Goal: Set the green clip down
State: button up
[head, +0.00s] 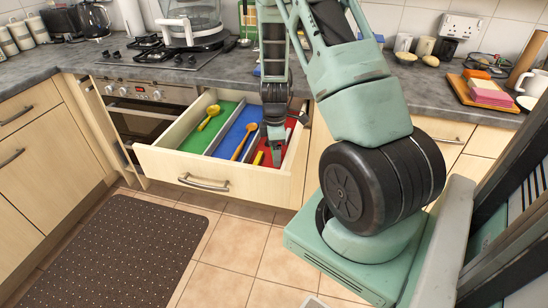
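My gripper (275,150) points down into the red compartment (268,160) of the open drawer (215,165). Its fingertips are small and partly hidden, so I cannot tell whether they are open or shut. I cannot make out a green clip; anything between the fingers is too small to tell apart from my own pale green parts. A small yellow thing (258,158) lies in the red compartment, left of the fingers.
The drawer has a green compartment (195,137) with a yellow spoon (209,117), and a blue compartment (228,144) with an orange-brown spoon (243,142). Thin walls divide them. The worktop (435,90) behind holds a tray (478,95) with sponges. A dark mat (110,250) lies on the floor.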

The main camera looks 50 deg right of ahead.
jog(key=shift+f, duration=2)
jog(key=shift+f, duration=0.2)
jog(key=o, duration=1)
jog(key=shift+c, duration=0.2)
notch_tip(320, 180, up, 12)
jog(key=shift+r, duration=0.25)
jog(key=a+r+y, duration=0.1)
jog(key=a+r, duration=0.3)
jog(key=a, duration=0.8)
jog(key=a+r, duration=0.3)
jog(key=a, duration=0.9)
jog(key=s+a+r, duration=0.2)
jog(key=s+a, duration=0.6)
jog(key=s+a+r+m, duration=0.1)
jog(key=s+a+r, duration=0.2)
jog(key=s+a, duration=0.5)
jog(key=shift+s+a+r, duration=0.25)
jog(key=shift+s+a, duration=0.1)
jog(key=shift+s, duration=0.1)
